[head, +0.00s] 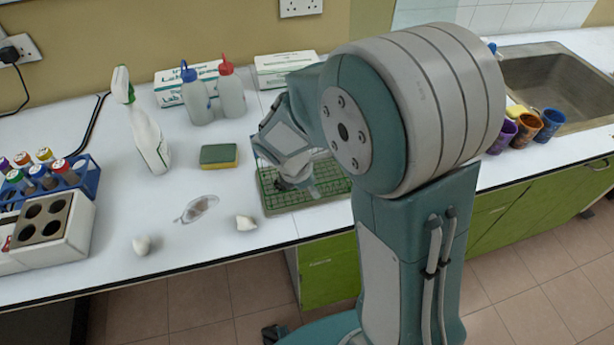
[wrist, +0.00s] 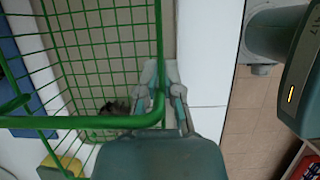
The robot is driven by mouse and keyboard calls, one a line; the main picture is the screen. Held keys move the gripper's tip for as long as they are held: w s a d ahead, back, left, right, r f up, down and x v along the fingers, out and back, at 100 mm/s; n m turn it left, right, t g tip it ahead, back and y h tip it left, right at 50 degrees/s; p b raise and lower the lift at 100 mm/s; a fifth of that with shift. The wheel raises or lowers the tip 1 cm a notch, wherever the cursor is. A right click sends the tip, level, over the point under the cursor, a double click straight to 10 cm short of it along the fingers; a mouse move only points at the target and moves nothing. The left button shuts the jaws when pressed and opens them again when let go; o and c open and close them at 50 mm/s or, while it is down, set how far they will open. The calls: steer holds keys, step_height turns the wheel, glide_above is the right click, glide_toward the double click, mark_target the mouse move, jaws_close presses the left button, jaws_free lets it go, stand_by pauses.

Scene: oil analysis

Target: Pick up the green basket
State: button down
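The green basket (head: 274,203) is an open wire basket near the front edge of the worktop in the head view, partly hidden by my arm. My gripper (head: 303,186) is over the basket, pointing down. In the wrist view the basket (wrist: 75,122) fills the left half, and its thick rim bends close to my gripper (wrist: 166,78). The fingers are at the basket's edge, with green wire across or between them. I cannot tell whether they grip it. A small dark thing (wrist: 113,107) shows through the wires.
A green-yellow sponge (head: 219,156), a glass dish (head: 198,208) and two small white pieces lie left of the basket. A spray bottle (head: 150,140), wash bottles (head: 197,98) and boxes stand behind. Tube racks (head: 50,228) are at far left; coloured cups (head: 527,128) and a sink at right.

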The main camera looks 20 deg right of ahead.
steer(key=shift+s+d, duration=0.1)
stand_by(0.3)
steer(key=shift+r, duration=0.35)
step_height(320, 180, up, 2)
steer(key=shift+d+r, duration=0.1)
steer(key=s+a+r, duration=0.7)
steer(key=s+r, duration=0.3)
steer(key=s, duration=0.2)
